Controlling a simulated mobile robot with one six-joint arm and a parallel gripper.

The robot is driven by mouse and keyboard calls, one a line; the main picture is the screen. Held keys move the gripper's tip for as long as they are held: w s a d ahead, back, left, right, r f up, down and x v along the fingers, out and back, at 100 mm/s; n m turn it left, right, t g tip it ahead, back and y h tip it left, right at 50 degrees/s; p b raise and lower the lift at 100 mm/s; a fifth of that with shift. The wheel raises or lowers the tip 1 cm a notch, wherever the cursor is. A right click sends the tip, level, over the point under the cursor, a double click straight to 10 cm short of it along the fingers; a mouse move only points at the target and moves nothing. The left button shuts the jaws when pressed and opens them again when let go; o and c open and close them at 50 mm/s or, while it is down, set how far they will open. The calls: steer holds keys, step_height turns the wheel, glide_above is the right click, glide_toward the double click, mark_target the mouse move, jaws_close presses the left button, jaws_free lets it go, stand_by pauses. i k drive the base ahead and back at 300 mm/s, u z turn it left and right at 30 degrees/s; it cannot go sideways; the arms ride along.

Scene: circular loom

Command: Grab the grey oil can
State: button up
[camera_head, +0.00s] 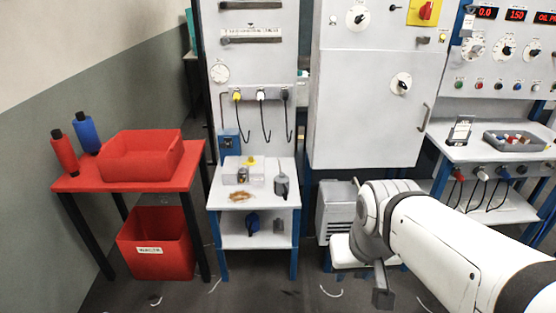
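What looks like the grey oil can (281,187) stands on the right side of the upper shelf of the white and blue stand (240,201). It is small and dark grey, with a narrow top. My gripper (383,298) hangs low at the front, to the right of the stand and well apart from the can. It shows as a small dark shape, and its fingers are too unclear to tell whether it is open or shut. I see nothing held in it.
A clear box (244,170) and a brown patch (242,196) lie left of the can. A blue item (253,224) and a grey item (279,226) sit on the lower shelf. A red table (85,183) stands left; a grey cabinet (365,110) stands right.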

mark_target(280, 182)
steer(key=u, duration=1.55)
steer(key=i, duration=1.8)
steer(key=z, duration=2.7)
steer(key=i, duration=1)
steer(key=u, duration=0.05)
